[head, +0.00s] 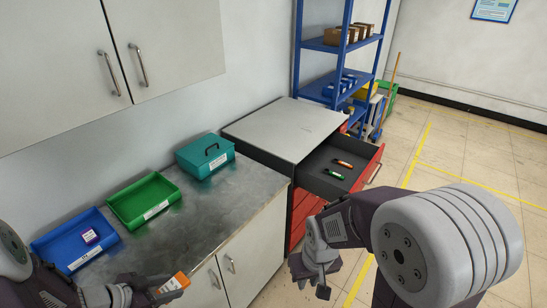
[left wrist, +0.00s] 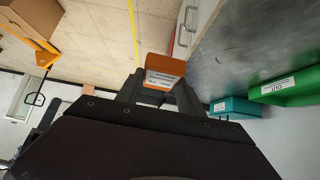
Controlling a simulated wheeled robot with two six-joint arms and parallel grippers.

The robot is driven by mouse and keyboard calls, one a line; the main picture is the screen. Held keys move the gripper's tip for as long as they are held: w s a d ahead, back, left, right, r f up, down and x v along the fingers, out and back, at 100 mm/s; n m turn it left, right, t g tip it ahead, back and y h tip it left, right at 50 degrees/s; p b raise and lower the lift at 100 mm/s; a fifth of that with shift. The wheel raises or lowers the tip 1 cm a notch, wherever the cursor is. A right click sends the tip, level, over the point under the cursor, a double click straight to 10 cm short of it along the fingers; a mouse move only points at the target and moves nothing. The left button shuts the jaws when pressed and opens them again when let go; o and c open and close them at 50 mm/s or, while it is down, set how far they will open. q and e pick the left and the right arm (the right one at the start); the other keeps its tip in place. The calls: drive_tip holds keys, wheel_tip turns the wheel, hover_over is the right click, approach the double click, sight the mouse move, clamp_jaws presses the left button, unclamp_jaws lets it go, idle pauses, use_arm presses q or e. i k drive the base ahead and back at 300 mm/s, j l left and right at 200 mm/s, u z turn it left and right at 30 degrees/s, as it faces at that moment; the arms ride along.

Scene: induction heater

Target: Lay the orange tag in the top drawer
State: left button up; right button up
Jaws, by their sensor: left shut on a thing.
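The orange tag (head: 176,282) with a white label is held in my left gripper (head: 158,291), low in the head view, in front of the worktop. In the left wrist view the tag (left wrist: 165,68) sits between the fingertips (left wrist: 160,85). The top drawer (head: 373,166) of the red cabinet is pulled out. A small orange-red item (head: 343,163) and a green item (head: 334,175) lie inside it. My right gripper (head: 313,285) is empty, points down and looks open, in front of the cabinet and below the open drawer's level.
The cabinet's grey top (head: 285,128) is clear. A blue shelf rack (head: 330,45) stands behind. Floor to the right is free.

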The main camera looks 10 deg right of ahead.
sight(351, 158)
drive_tip(key=i+l+u, duration=0.1)
drive_tip(key=l, duration=0.75)
drive_tip(key=i+l, duration=0.2)
drive_tip(key=l, duration=0.7)
drive_tip(key=i+l+u, duration=0.15)
drive_tip(key=l, duration=0.7)
drive_tip(key=l+u, duration=0.1)
drive_tip(key=l, duration=0.75)
drive_tip(key=i+l, duration=0.15)
drive_tip(key=l, duration=0.25)
drive_tip(key=i+l+u, duration=0.1)
drive_tip(key=l, duration=0.3)
drive_tip(key=i+l, duration=0.2)
drive_tip(key=l, duration=0.25)
drive_tip(key=i+l+u, duration=0.1)
drive_tip(key=l, duration=0.3)
drive_tip(key=i+l, duration=0.15)
drive_tip(key=l, duration=0.3)
drive_tip(key=i+u, duration=0.15)
drive_tip(key=i, duration=0.4)
